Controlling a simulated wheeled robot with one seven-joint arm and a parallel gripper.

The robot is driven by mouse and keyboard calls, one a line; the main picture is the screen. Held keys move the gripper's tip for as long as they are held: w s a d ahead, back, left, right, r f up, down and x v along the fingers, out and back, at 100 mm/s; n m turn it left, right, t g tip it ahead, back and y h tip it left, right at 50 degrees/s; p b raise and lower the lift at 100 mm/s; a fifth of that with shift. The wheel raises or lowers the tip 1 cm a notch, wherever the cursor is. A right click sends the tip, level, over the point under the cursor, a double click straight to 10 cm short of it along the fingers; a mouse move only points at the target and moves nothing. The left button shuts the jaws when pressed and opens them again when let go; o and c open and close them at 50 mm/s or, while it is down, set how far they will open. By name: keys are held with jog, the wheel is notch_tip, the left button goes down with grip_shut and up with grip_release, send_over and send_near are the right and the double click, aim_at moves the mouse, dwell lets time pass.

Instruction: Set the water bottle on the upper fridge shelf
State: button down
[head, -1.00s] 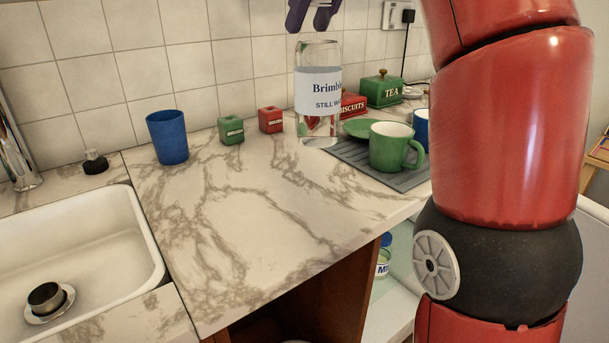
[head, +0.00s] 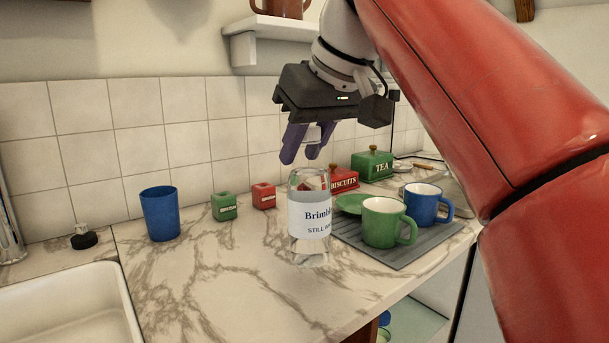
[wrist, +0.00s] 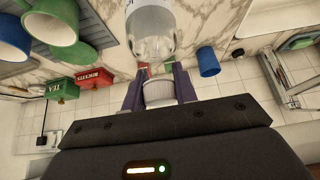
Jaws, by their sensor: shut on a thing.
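The clear water bottle (head: 310,215), with a white label reading "STILL", is upright in the head view, over the marble counter and left of the green mug. I cannot tell whether its base touches the counter. My gripper (head: 308,146) is above it, its purple fingers on either side of the bottle's white cap. In the wrist view the fingers close on the cap (wrist: 157,92), with the clear body (wrist: 152,35) beyond.
A green mug (head: 384,222) and blue mug (head: 425,203) stand on a grey mat (head: 395,257) right of the bottle. A blue cup (head: 160,214), small green (head: 224,206) and red (head: 263,195) boxes stand leftward. The front counter (head: 220,290) is clear.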

aim_at(304, 171)
jog(key=shift+f+b, duration=0.45)
jog(key=shift+f, duration=1.25)
jog(key=shift+f, duration=0.15)
jog(key=c, duration=1.1)
grip_release()
jog(key=shift+f, duration=0.1)
